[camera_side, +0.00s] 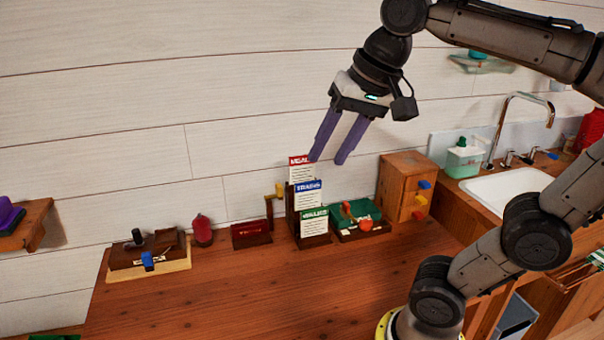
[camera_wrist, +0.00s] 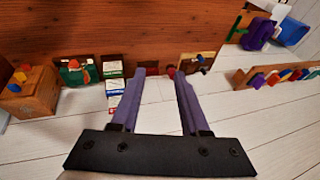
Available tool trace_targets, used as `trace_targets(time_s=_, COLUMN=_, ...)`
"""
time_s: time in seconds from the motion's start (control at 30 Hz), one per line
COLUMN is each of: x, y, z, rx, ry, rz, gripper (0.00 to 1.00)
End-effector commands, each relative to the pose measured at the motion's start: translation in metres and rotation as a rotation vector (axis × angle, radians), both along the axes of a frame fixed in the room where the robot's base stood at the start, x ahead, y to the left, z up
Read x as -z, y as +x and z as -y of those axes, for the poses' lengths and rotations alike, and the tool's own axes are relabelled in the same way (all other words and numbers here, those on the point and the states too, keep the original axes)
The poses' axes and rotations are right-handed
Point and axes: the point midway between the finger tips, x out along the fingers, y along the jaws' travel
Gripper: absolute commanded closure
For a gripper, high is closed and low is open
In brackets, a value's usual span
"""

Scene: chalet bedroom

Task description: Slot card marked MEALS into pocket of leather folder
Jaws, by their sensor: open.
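The card with the red MEALS header (camera_side: 301,169) is the rearmost and highest of three cards standing in a stepped dark holder (camera_side: 316,244) against the wall. A blue-headed card (camera_side: 308,194) and a green-headed card (camera_side: 314,222) stand in front of it. The cards also show small in the wrist view (camera_wrist: 115,87). My gripper (camera_side: 328,160) is open and empty, with purple fingers pointing down, above and slightly right of the cards in the side view. I cannot clearly identify the leather folder; a low dark brown case with a red inside (camera_side: 251,235) lies left of the holder.
A green-lined tray (camera_side: 362,233) with small items and a wooden drawer box (camera_side: 404,186) stand right of the cards. A red bottle (camera_side: 202,231) and a dark rack (camera_side: 148,251) stand left. The front of the wooden counter (camera_side: 250,295) is clear.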

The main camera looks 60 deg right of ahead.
Motion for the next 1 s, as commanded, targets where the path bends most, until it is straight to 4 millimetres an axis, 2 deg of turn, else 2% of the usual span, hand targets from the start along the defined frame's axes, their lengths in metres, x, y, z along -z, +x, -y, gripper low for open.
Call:
trace_targets(time_s=0.03, x=-0.017, y=0.015, z=0.005, rx=0.077, ry=0.026, rz=-0.008, gripper=0.55)
trace_targets(time_s=0.2, x=-0.061, y=0.06, z=0.026, rx=0.332, ry=0.111, rz=-0.037, gripper=0.55)
trace_targets(time_s=0.33, x=-0.083, y=0.098, z=0.049, rx=0.523, ry=0.167, rz=-0.06, gripper=0.55)
trace_targets(time_s=0.5, x=-0.096, y=0.146, z=0.088, rx=0.764, ry=0.229, rz=-0.09, gripper=0.55)
trace_targets(time_s=0.63, x=-0.093, y=0.178, z=0.123, rx=0.933, ry=0.267, rz=-0.111, gripper=0.55)
trace_targets(time_s=0.77, x=-0.078, y=0.207, z=0.162, rx=1.086, ry=0.299, rz=-0.132, gripper=0.55)
trace_targets(time_s=0.87, x=-0.059, y=0.225, z=0.195, rx=1.194, ry=0.318, rz=-0.15, gripper=0.55)
trace_targets(time_s=1.0, x=-0.022, y=0.243, z=0.245, rx=1.32, ry=0.336, rz=-0.176, gripper=0.55)
